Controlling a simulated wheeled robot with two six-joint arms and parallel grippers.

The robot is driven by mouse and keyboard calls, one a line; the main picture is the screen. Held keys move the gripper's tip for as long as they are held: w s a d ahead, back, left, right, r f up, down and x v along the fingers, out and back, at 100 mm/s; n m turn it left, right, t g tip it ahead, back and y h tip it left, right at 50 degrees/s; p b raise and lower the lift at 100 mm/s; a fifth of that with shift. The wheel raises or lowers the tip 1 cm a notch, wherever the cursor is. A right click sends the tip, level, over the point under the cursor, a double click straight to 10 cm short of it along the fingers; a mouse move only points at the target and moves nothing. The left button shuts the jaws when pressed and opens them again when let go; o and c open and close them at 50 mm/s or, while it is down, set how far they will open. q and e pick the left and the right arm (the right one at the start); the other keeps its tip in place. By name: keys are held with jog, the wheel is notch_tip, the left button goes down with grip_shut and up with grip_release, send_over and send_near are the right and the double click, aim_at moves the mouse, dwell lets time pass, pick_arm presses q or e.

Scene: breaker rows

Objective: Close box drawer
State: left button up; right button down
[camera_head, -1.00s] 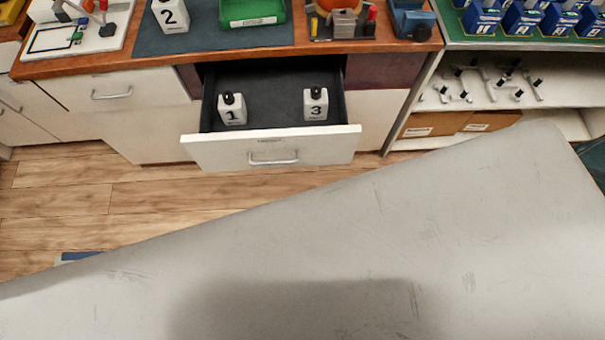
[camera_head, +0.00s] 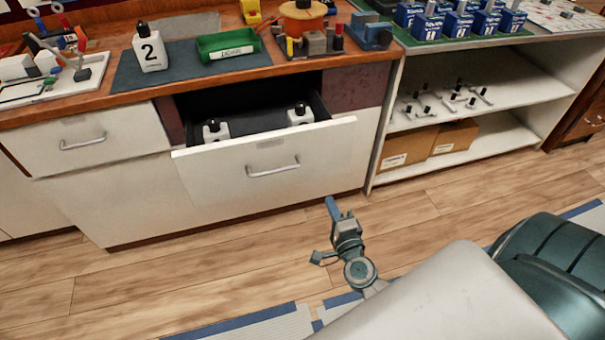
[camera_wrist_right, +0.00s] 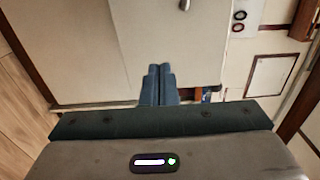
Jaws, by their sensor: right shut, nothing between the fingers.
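The white drawer (camera_head: 225,172) stands pulled open below the wooden counter, with a metal handle (camera_head: 272,166) on its front. Two white bottles with black caps, one at left (camera_head: 215,131) and one at right (camera_head: 300,115), stand inside it, their lower parts hidden by the drawer front. My right gripper (camera_head: 333,206) is shut and empty, low in front of the cabinet and apart from the drawer in the picture. Its blue fingers are together in the right wrist view (camera_wrist_right: 158,84), before a cream panel (camera_wrist_right: 90,50). My left gripper is not seen.
The counter (camera_head: 105,94) holds a white bottle marked 2 (camera_head: 150,50), a green tray (camera_head: 228,46) and tools. An open shelf (camera_head: 500,130) with cardboard boxes (camera_head: 408,146) stands at right. The wooden floor (camera_head: 200,270) before the cabinet is clear.

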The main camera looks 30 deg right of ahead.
jog(key=p, duration=0.1)
send_near(312, 164)
jog(key=x, duration=0.5)
jog(key=shift+d, duration=0.15)
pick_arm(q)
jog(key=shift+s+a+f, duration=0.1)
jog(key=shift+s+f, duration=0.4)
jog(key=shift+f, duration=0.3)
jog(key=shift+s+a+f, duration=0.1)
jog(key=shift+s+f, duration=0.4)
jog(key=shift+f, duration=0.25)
pick_arm(e)
jog(key=shift+x, duration=0.9)
